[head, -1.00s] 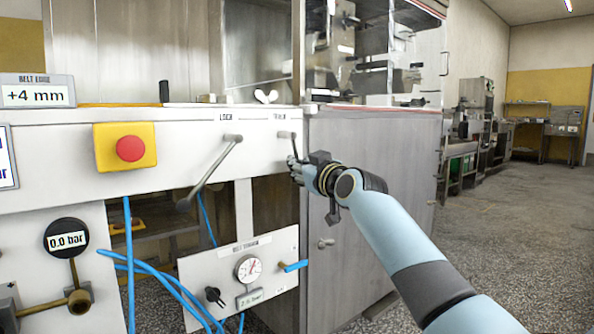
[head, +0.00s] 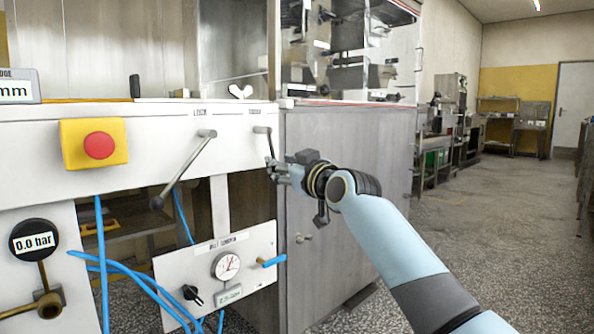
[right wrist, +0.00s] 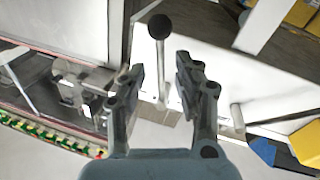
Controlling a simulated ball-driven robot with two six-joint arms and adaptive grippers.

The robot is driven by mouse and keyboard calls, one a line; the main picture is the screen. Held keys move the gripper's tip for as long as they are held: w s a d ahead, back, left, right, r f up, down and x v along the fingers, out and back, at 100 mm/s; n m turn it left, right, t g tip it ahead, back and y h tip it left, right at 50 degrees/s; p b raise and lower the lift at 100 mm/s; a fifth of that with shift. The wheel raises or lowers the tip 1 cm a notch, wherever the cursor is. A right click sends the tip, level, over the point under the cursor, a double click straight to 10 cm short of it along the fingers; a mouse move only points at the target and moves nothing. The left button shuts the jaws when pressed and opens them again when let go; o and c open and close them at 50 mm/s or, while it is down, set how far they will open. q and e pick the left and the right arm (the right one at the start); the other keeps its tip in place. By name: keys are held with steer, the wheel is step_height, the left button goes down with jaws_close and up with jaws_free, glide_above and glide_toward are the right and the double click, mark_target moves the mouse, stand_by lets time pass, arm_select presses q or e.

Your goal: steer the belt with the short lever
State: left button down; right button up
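The short lever (head: 268,143) hangs from its pivot under a label at the right end of the white panel. Its lower end is at the fingers of my right gripper (head: 273,170). In the right wrist view the lever's black knob (right wrist: 159,27) and thin stem show between the two fingers of my right gripper (right wrist: 160,80). The fingers are apart, with a visible gap on both sides of the stem. I cannot tell how deep the lever sits between them. My left gripper is out of view.
A longer lever (head: 184,168) slants down to the left of the short one. A red stop button (head: 98,145) is further left. Below are a plate with a gauge (head: 226,265) and blue hoses. A grey cabinet (head: 345,190) stands right behind my right gripper.

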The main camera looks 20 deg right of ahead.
steer(key=s+d, duration=0.1)
steer(key=s, duration=0.7)
steer(key=shift+d+f, duration=0.15)
steer(key=shift+f, duration=0.05)
